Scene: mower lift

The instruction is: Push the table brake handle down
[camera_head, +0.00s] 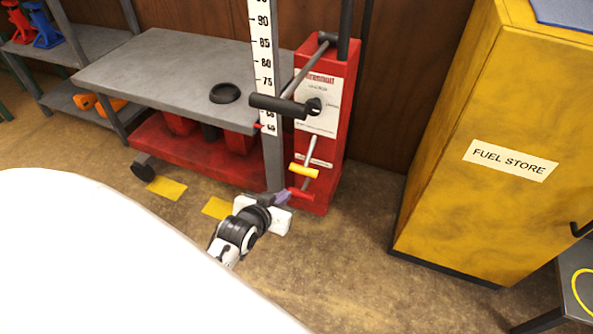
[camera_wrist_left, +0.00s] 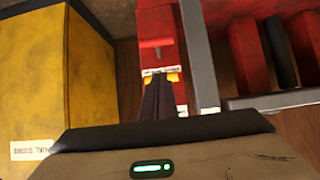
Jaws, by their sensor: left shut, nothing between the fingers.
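The lift table (camera_head: 165,75) has a grey top and a red base, with a red column at its right (camera_head: 327,165). A short metal lever with a yellow cross grip (camera_head: 304,171), which looks like the brake handle, stands out from the low front of the column. My left gripper (camera_head: 284,198) is shut and empty, low in front of the column, just below and left of the yellow grip. In the left wrist view, its dark fingers (camera_wrist_left: 157,97) partly hide the yellow grip (camera_wrist_left: 173,77); contact cannot be told. My right gripper is not in view.
A black-gripped crank bar (camera_head: 278,105) sticks out above the lever, beside an upright scale (camera_head: 264,60). A yellow fuel cabinet (camera_head: 460,120) stands at the right. Yellow floor marks (camera_head: 167,188) lie before the base. Bare floor separates column and cabinet.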

